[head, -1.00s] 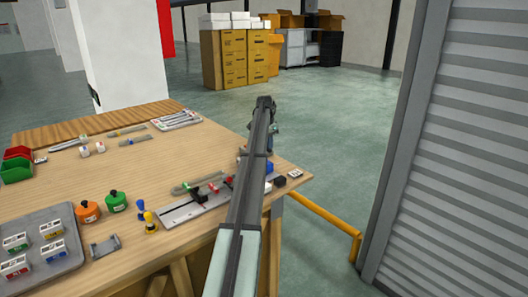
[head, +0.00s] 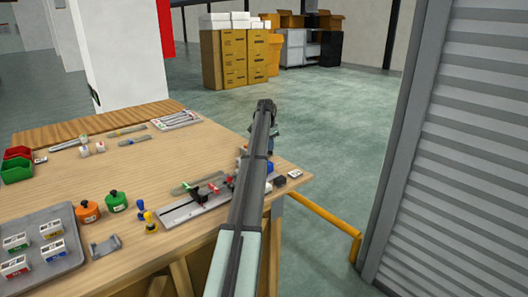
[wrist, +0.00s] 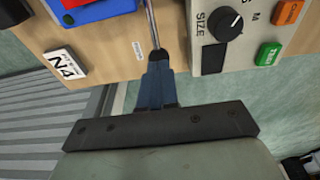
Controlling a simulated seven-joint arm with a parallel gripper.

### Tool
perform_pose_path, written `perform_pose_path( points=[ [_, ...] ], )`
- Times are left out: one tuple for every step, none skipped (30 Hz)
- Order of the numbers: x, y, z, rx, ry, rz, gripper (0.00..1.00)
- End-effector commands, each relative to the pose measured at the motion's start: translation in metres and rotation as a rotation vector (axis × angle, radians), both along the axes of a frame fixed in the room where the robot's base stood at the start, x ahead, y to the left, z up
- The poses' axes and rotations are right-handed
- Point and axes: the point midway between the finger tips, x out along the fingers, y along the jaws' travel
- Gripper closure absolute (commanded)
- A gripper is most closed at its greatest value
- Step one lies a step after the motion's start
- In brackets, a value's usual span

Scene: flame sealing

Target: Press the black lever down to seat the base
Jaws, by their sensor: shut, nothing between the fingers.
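In the wrist view my gripper (wrist: 158,58) is shut and empty, its dark fingertips together above the wooden table. A thin metal rod (wrist: 151,22) runs from the top edge of the picture down to the fingertips; I cannot tell whether they touch it. In the head view my arm hides my gripper and part of the metal rail fixture (head: 176,216) at the table's right side. Small black and red parts stand on this fixture. A black block (head: 280,181) shows just right of my arm. I cannot tell for sure which part is the black lever.
A grey box with a SIZE dial (wrist: 224,22), orange and green buttons is close right of my fingers. A blue and red part (wrist: 98,8) and a white number tag (wrist: 64,66) lie left.

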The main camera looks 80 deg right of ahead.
Motion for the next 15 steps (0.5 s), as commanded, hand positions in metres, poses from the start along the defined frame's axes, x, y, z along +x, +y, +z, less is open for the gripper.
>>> perform_pose_path(
  points=[
    [-0.0001, 0.0000, -0.0022, 0.001, -0.001, 0.000, 1.00],
    [-0.0002, -0.0001, -0.0030, 0.001, -0.001, 0.000, 1.00],
    [-0.0004, -0.0002, -0.0042, 0.001, 0.000, 0.000, 1.00],
    [-0.0005, -0.0003, -0.0050, 0.001, 0.000, 0.000, 1.00],
    [-0.0006, -0.0005, -0.0057, 0.001, 0.000, 0.000, 1.00],
    [-0.0007, -0.0006, -0.0063, 0.001, -0.001, 0.000, 1.00],
    [-0.0007, -0.0006, -0.0067, 0.001, -0.001, 0.000, 1.00],
    [-0.0008, -0.0007, -0.0069, 0.001, -0.001, 0.000, 1.00],
    [-0.0008, -0.0007, -0.0071, 0.001, -0.001, 0.000, 1.00],
    [-0.0008, -0.0007, -0.0071, 0.001, -0.001, 0.000, 1.00],
    [-0.0008, -0.0008, -0.0070, 0.001, -0.001, 0.000, 1.00],
    [-0.0008, -0.0008, -0.0069, 0.001, -0.001, 0.000, 1.00],
    [-0.0008, -0.0008, -0.0069, 0.001, -0.001, 0.000, 1.00],
    [-0.0008, -0.0008, -0.0068, 0.001, -0.001, 0.000, 1.00],
    [-0.0008, -0.0008, -0.0068, 0.001, -0.001, 0.000, 1.00]
  ],
)
